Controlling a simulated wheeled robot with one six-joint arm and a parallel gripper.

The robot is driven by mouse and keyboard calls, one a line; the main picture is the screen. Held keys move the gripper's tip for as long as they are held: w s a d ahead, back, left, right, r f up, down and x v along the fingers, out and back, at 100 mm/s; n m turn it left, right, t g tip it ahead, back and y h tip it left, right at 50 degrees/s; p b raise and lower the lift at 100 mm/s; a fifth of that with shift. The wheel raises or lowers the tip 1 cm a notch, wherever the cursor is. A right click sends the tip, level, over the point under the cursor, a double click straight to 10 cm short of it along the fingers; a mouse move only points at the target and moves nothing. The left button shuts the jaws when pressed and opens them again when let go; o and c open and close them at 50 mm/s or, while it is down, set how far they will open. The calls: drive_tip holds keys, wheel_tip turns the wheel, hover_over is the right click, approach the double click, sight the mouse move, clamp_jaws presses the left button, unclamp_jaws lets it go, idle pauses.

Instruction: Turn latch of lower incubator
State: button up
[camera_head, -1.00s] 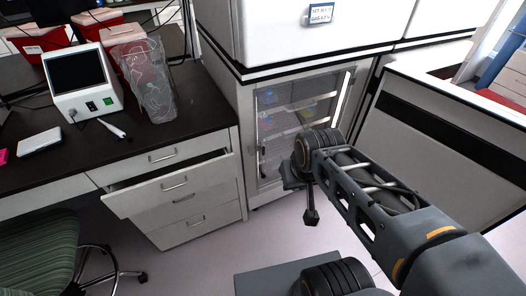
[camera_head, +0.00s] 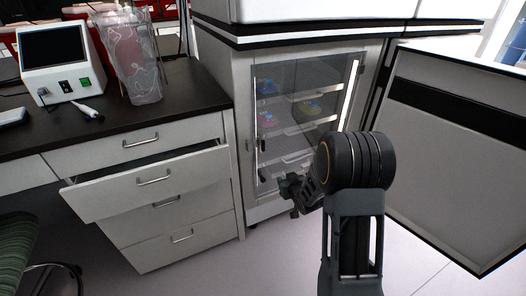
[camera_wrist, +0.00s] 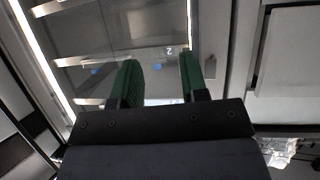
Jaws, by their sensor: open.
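The lower incubator (camera_head: 240,90) stands under a white upper unit, with its glass inner door (camera_head: 290,150) shut in front of lit shelves. Small dark fittings show along the left edge of the glass, one of them a dark latch-like piece (camera_head: 262,146); its turn position is too small to tell. My gripper (camera_head: 291,190) is low in front of the glass door, near its bottom edge. In the wrist view my gripper (camera_wrist: 160,75) has its two green fingers apart, empty, with the glass behind them. A dark fitting (camera_wrist: 210,67) shows just right of the fingers.
The incubator's large outer door (camera_head: 455,140) stands swung open at the right. A drawer (camera_head: 150,180) sticks out of the bench at the left. A green chair (camera_head: 18,250) stands at lower left. The floor between is clear.

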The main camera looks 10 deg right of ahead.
sight(264, 143)
wheel_tip(264, 143, up, 8)
drive_tip(key=w+a+n+t+y, duration=0.1)
drive_tip(key=w+a+t+y, duration=0.15)
drive_tip(key=t, duration=0.25)
drive_tip(key=x, duration=0.6)
drive_tip(key=b+x, duration=0.1)
drive_tip(key=x, duration=0.6)
drive_tip(key=shift+w+a+f, duration=0.1)
drive_tip(key=shift+a+f, duration=0.05)
drive_tip(key=shift+f, duration=0.15)
drive_tip(key=shift+c, duration=0.3)
clamp_jaws()
